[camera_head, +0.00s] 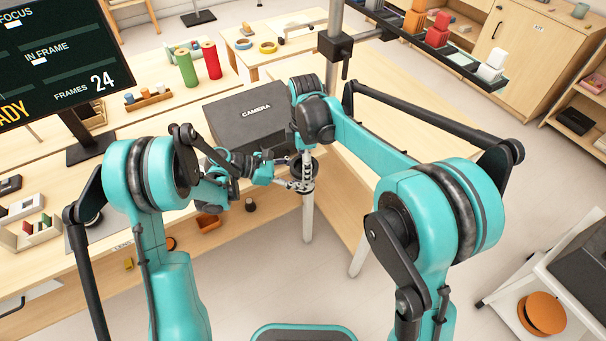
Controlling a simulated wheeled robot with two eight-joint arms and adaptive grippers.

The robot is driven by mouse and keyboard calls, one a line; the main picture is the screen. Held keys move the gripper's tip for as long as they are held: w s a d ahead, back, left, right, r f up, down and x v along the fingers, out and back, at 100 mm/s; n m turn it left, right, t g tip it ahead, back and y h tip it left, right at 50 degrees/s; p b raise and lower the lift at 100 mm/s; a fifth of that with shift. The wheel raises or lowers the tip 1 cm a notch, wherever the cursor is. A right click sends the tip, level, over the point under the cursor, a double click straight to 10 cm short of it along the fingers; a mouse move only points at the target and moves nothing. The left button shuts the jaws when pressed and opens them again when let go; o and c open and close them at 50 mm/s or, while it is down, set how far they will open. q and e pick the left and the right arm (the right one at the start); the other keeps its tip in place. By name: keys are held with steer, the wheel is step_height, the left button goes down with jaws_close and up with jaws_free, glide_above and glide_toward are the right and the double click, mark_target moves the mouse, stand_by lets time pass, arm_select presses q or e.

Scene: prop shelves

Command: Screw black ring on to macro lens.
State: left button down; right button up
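My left gripper (281,170) reaches in from the left and points right, in front of the black camera case. My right gripper (303,184) hangs down from the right arm, and the two grippers nearly meet. A small dark round piece (311,167) shows between and behind the fingers. I cannot tell whether it is the black ring or the macro lens, or which gripper, if either, holds it. The finger gaps are too small and overlapped to read. No other ring or lens can be made out for certain.
The black case marked CAMERA (236,112) stands on the wooden table just behind the grippers. Green (187,68) and red (211,60) rolls stand behind it. A monitor (62,62) is at the left. A vertical grey post (335,30) rises behind my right arm.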

steer(key=m, duration=0.5)
steer(key=shift+m, duration=0.4)
steer(key=o, duration=1.3)
steer(key=shift+a, duration=0.1)
steer(key=shift+r, duration=2.2)
steer(key=shift+c, duration=0.2)
